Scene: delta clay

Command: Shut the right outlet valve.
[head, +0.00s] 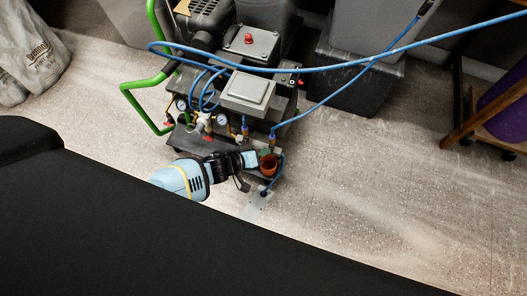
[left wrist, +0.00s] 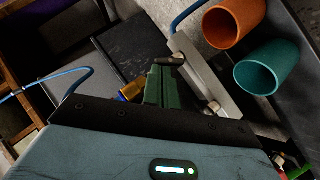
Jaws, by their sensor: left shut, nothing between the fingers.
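The compressor's right outlet, a brass fitting (head: 272,138) with a blue hose, is at the front right of the machine in the head view. I cannot make out its valve handle or its position clearly. A brass piece (left wrist: 131,90) shows left of the fingers. My right gripper is not in view.
A control box (head: 248,92), gauges (head: 221,120) and a green handle (head: 142,103) crowd the compressor. Floor (head: 370,190) to the right is clear.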

